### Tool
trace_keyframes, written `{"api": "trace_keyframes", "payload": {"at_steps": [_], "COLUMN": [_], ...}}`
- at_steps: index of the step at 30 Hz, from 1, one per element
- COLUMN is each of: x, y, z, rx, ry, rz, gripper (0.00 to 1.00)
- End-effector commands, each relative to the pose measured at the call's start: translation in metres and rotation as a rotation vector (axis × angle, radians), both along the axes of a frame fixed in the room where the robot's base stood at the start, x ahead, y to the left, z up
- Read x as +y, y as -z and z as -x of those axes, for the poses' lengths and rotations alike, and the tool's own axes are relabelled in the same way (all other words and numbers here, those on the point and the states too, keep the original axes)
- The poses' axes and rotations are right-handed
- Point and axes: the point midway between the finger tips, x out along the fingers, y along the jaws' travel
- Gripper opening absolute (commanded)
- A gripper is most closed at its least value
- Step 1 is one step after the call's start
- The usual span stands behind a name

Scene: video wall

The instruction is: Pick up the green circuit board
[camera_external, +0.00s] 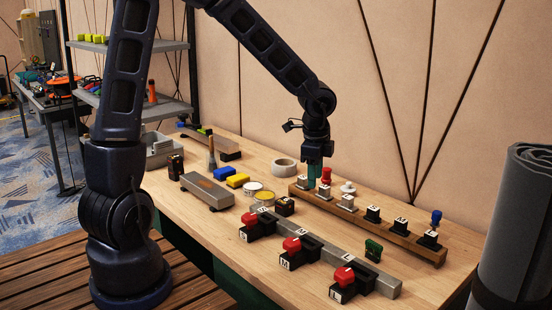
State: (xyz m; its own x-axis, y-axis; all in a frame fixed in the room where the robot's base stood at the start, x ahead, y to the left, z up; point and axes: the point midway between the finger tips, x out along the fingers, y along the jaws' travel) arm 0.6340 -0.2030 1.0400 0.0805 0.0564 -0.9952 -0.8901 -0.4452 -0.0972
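A small green piece (373,250), which looks like the circuit board, stands on the wooden table at the right, between the long wooden rack and the grey bar. It is small, so its detail cannot be made out. My gripper (314,175) points down over the left end of the rack, above and to the left of the green piece and well apart from it. Its teal fingers look close together; whether they are open or shut is not clear. I see nothing held in it.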

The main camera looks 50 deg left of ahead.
Motion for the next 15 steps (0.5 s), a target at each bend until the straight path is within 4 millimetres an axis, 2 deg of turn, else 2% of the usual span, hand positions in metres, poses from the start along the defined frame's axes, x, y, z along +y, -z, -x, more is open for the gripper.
{"api": "trace_keyframes", "payload": {"at_steps": [6,15], "x": [-0.029,-0.074], "y": [0.038,0.078], "z": [-0.024,-0.050], "rx": [0.043,0.062], "ry": [0.155,0.355], "rz": [0.075,0.217], "gripper": [0.40,0.40]}}
